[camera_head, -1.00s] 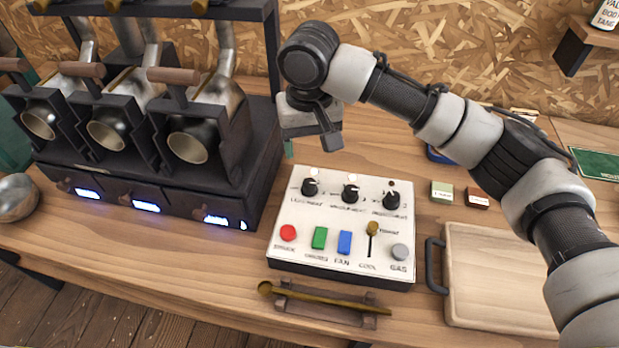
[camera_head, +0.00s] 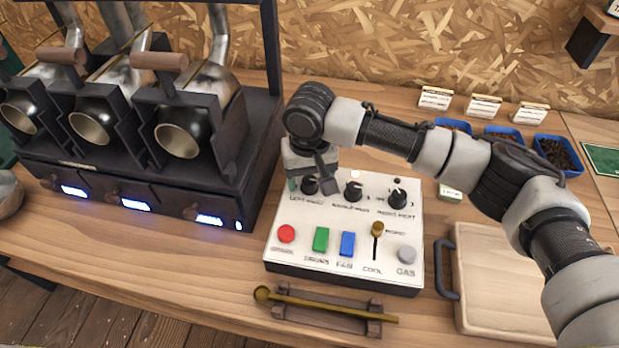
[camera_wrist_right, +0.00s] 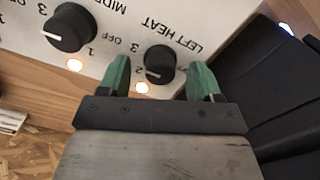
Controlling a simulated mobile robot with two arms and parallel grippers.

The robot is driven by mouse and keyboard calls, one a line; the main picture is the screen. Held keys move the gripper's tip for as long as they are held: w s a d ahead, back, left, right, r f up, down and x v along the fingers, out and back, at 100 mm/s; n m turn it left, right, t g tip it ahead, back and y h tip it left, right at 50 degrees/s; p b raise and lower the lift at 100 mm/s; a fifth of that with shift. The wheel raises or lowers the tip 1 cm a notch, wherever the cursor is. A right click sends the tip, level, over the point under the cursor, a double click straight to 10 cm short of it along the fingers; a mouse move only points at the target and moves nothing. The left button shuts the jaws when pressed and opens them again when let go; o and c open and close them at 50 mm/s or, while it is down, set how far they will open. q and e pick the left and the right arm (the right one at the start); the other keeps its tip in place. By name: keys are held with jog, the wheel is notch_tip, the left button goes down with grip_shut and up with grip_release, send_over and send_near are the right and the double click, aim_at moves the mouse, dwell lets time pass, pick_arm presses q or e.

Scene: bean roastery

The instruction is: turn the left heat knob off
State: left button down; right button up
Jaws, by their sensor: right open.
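The left heat knob (camera_head: 310,185) is a small black dial at the back left of the white control panel (camera_head: 300,262). My right gripper (camera_head: 308,188) is over the panel's back left corner. In the right wrist view its green fingertips (camera_wrist_right: 160,78) are open, one on each side of the left heat knob. I cannot tell whether they touch it. My left gripper is not in view.
The middle heat knob (camera_head: 353,191) and right heat knob (camera_head: 397,197) stand to the right. A red button (camera_head: 286,233) and other controls are in front. A dark roaster (camera_head: 228,160) stands close on the left. A wooden board (camera_head: 495,285) lies at right.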

jog(key=shift+f, duration=0.5)
